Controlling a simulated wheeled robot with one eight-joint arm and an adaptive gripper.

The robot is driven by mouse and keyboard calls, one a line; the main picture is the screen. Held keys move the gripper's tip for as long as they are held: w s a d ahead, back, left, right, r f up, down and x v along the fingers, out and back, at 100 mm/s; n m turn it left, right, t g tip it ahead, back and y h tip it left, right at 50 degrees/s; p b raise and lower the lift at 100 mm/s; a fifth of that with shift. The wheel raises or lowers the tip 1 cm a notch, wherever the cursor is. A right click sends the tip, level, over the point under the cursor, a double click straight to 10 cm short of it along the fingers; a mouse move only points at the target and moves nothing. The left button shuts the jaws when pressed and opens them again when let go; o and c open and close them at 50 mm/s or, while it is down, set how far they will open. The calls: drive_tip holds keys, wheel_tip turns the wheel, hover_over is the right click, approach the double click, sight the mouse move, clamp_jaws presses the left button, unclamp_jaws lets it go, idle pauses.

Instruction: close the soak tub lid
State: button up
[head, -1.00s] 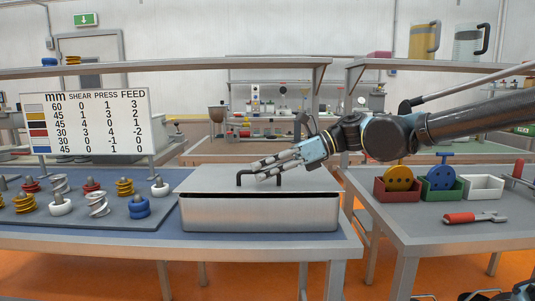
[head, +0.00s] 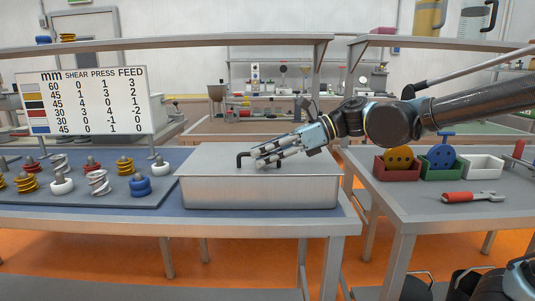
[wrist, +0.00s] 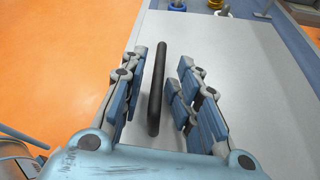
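The soak tub (head: 262,193) is a grey metal box on the near bench. Its flat grey lid (head: 215,160) lies level on top, with no dark gap visible along the front rim. A black bar handle (head: 242,158) stands on the lid; it also shows in the wrist view (wrist: 157,88), running lengthwise over the pale lid (wrist: 230,65). My gripper (head: 260,160) reaches in from the right, low over the lid. In the wrist view my gripper (wrist: 155,85) has its fingers apart on both sides of the handle, with space showing on each side.
Springs and coloured rings stand on a mat (head: 110,210) left of the tub. A sign board (head: 85,103) stands behind them. On the right bench are a red bin (head: 396,170), a green bin (head: 440,170), a white bin (head: 482,167) and a red-handled tool (head: 472,197).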

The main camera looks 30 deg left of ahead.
wheel_tip(320, 180, up, 4)
hover_over(308, 165)
drive_tip(key=shift+d+r, duration=0.15)
drive_tip(key=shift+r, duration=0.05)
idle(0.6)
idle(0.4)
